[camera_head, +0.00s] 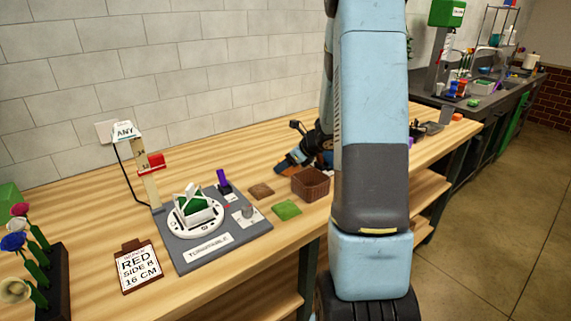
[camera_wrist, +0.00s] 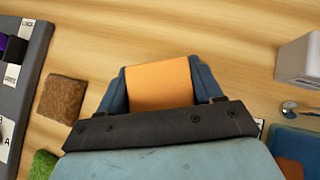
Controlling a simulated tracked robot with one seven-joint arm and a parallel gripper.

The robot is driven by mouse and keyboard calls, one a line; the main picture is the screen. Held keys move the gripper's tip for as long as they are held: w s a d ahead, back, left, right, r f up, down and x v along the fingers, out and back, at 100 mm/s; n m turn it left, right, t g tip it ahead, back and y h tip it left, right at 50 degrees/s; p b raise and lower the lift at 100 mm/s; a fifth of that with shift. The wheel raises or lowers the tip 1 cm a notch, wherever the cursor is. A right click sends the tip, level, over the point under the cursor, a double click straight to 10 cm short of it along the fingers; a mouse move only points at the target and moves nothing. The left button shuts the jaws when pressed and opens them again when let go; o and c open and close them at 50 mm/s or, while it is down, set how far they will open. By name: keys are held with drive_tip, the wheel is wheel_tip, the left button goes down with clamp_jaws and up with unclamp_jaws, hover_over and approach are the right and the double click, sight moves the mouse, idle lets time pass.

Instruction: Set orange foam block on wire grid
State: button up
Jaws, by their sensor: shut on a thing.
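The orange foam block (camera_wrist: 158,84) sits between the two blue fingers of my gripper (camera_wrist: 160,78) in the wrist view, which is shut on it. In the head view my gripper (camera_head: 290,162) is over the wooden bench, behind the brown basket; the block is small there and mostly hidden. I cannot make out a wire grid for certain in either view.
A brown square (camera_head: 261,191) and a green square (camera_head: 287,210) lie between the turntable board (camera_head: 215,240) and the basket (camera_head: 311,184). In the wrist view a grey box (camera_wrist: 300,60) and a blue item (camera_wrist: 300,143) are at the right.

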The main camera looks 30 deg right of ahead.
drive_tip(key=shift+f, duration=0.15)
drive_tip(key=o, duration=1.1)
drive_tip(key=shift+r, duration=0.2)
